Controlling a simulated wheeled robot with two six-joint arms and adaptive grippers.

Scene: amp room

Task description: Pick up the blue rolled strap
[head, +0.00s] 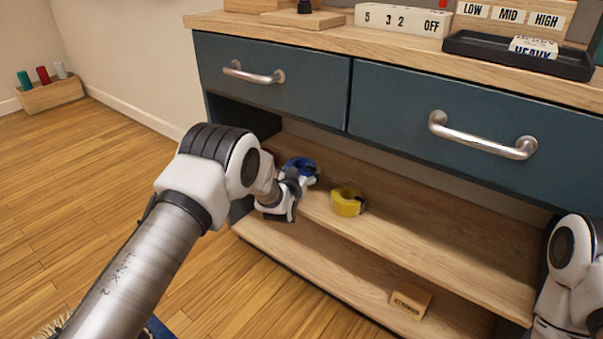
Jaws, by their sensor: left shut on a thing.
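The blue rolled strap (303,164) is at the left end of the upper open shelf, under the left drawer. My left gripper (299,177) reaches in from the left and is shut on the strap; its fingers cover part of it. I cannot tell whether the strap still touches the shelf. My right arm shows at the right edge, but its gripper is out of the picture.
A yellow roll (347,201) sits on the upper shelf (430,238), right of my left gripper. A small wooden block (410,299) lies on the lower shelf. Two drawers with metal handles (482,137) overhang the shelf. A wooden box (50,94) stands on the floor at left.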

